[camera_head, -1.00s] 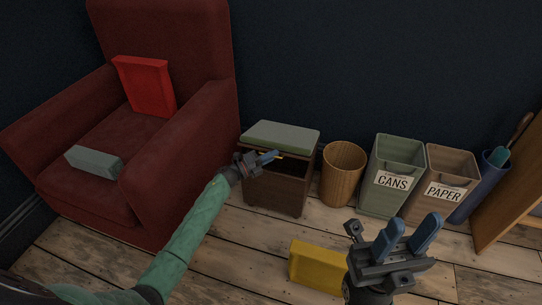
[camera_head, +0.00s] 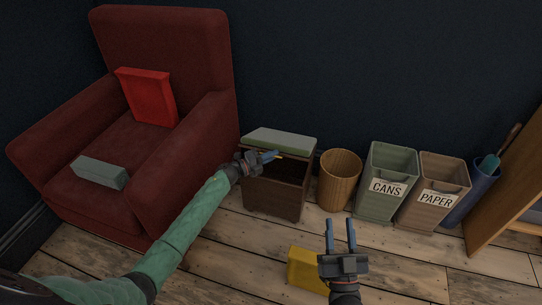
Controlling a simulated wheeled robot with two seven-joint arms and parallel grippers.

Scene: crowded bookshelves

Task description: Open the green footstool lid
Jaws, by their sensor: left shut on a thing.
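The green footstool lid (camera_head: 280,142) tops a dark brown wooden footstool box (camera_head: 272,197) beside the red armchair. The lid is raised and tilted, and a dark opening shows below it. My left gripper (camera_head: 272,155) is at the lid's front edge, with its blue fingers shut on a small yellowish part there, apparently the lid's handle. The fingers partly hide that part. My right gripper (camera_head: 340,234) is open and empty, low in front of the footstool and to its right, with its fingers pointing toward the wall.
The red armchair (camera_head: 190,130) stands close at the left, holding a red book (camera_head: 149,97) and a grey-green block (camera_head: 99,172). A wicker basket (camera_head: 338,181), cans bin (camera_head: 386,203) and paper bin (camera_head: 429,212) stand right. A yellow block (camera_head: 305,268) lies on the floor by my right gripper.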

